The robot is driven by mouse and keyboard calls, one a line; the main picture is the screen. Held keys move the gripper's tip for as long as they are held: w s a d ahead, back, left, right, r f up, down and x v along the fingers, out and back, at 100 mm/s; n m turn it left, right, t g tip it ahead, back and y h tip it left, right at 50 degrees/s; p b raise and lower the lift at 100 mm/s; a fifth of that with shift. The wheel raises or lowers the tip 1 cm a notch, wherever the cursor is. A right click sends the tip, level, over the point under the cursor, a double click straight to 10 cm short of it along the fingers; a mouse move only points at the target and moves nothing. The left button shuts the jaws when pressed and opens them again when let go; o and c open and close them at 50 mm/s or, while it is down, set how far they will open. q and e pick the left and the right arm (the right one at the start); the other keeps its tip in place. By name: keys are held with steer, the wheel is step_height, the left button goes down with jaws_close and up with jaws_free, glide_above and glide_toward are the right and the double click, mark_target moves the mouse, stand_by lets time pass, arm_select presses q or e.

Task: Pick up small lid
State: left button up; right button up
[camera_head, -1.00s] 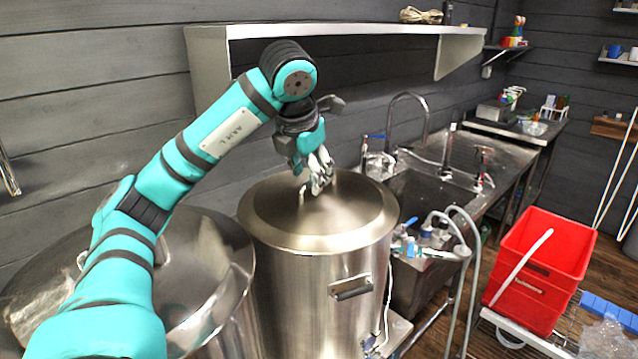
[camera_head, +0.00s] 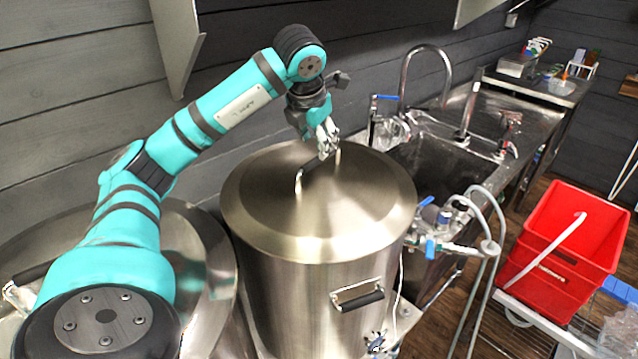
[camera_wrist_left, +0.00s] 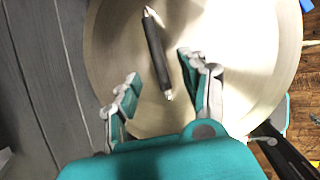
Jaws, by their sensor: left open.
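The small lid (camera_head: 262,202) is a round brushed-metal lid that lies on the tall steel kettle (camera_head: 300,290) in the middle of the head view. Its handle, a dark bar on bent metal ends (camera_head: 299,184), stands up from the top. My left gripper (camera_head: 328,146) is open above the handle, near its far end. In the left wrist view the lid (camera_wrist_left: 235,40) fills the middle, and the dark handle (camera_wrist_left: 157,52) lies ahead of the two spread fingers (camera_wrist_left: 158,72), between their lines. The fingers hold nothing. My right gripper does not show.
A second large kettle (camera_head: 205,235) stands to the left, partly behind my left arm. A sink with a tall faucet (camera_head: 425,62) is at the right. Hoses and valves (camera_head: 445,225) hang beside the kettle. A red crate (camera_head: 570,235) stands at far right.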

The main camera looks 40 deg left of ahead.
mark_target(319, 161)
arm_select(q)
steer(key=x, duration=0.3)
steer(key=shift+w+a+f+p, duration=0.1)
steer(key=shift+w+f+p, duration=0.1)
steer(key=shift+f+p, duration=0.15)
steer(key=shift+w+a+f+p, duration=0.1)
steer(key=shift+w+f+p, duration=0.1)
steer(key=shift+p, duration=0.25)
steer(key=p+x, duration=0.1)
steer(key=x, duration=0.2)
steer(key=shift+w+a+f+p, duration=0.15)
steer(key=shift+a+f+p, duration=0.15)
steer(key=shift+p, duration=0.05)
steer(key=shift+w+f, duration=0.15)
steer(key=shift+f, duration=0.2)
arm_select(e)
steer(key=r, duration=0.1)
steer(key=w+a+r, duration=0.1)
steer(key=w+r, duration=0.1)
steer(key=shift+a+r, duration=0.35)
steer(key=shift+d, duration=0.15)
arm_select(q)
steer(key=shift+f+b, duration=0.2)
steer(key=shift+b, duration=0.15)
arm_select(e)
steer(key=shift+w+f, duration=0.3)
arm_select(q)
jaws_close()
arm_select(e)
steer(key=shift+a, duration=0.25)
